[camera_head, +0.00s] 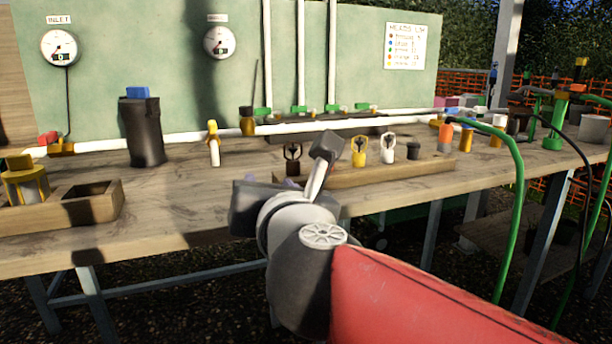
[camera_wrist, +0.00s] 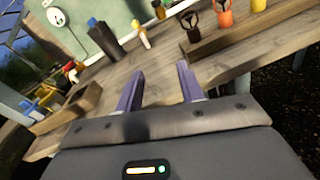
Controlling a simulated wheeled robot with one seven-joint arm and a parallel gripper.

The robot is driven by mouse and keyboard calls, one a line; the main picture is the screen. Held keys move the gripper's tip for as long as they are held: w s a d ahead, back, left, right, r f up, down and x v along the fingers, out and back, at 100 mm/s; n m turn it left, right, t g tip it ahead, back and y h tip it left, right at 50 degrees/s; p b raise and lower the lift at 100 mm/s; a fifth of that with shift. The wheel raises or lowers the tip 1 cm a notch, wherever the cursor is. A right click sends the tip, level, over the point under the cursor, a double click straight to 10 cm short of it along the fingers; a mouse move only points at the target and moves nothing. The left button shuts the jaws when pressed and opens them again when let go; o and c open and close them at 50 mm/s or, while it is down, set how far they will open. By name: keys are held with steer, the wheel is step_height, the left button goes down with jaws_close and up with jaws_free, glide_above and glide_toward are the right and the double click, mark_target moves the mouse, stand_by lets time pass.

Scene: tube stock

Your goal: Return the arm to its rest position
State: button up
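My gripper (camera_wrist: 159,88) shows in the wrist view with its two purple fingers apart and nothing between them. It is over the front part of the wooden workbench (camera_wrist: 150,65). In the head view my red and grey arm reaches in from the lower right, and its wrist hides most of the gripper; a bit of purple finger shows at the left of the wrist. The gripper is apart from the fittings on the bench.
A wooden rack (camera_head: 400,171) with several small fittings lies behind my wrist. A two-hole wooden block (camera_head: 105,203) holds a yellow fitting (camera_head: 25,185) at left. A black cylinder with a blue top (camera_head: 143,130) stands behind it. A green hose (camera_head: 517,210) hangs at right.

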steer(key=s+d+f+m+g+h, duration=0.3)
steer(key=d+f+m+g+h, duration=0.35)
steer(key=d+f+m, duration=1.1)
steer(key=s+d+f+m+g+y, duration=0.1)
steer(key=s+f+m+g, duration=0.3)
steer(key=s+f+m, duration=0.5)
steer(key=d+m, duration=0.1)
steer(key=m, duration=0.9)
steer(key=shift+s+d+y, duration=0.15)
steer(key=shift+d+y, duration=0.1)
steer(key=shift+y, duration=0.1)
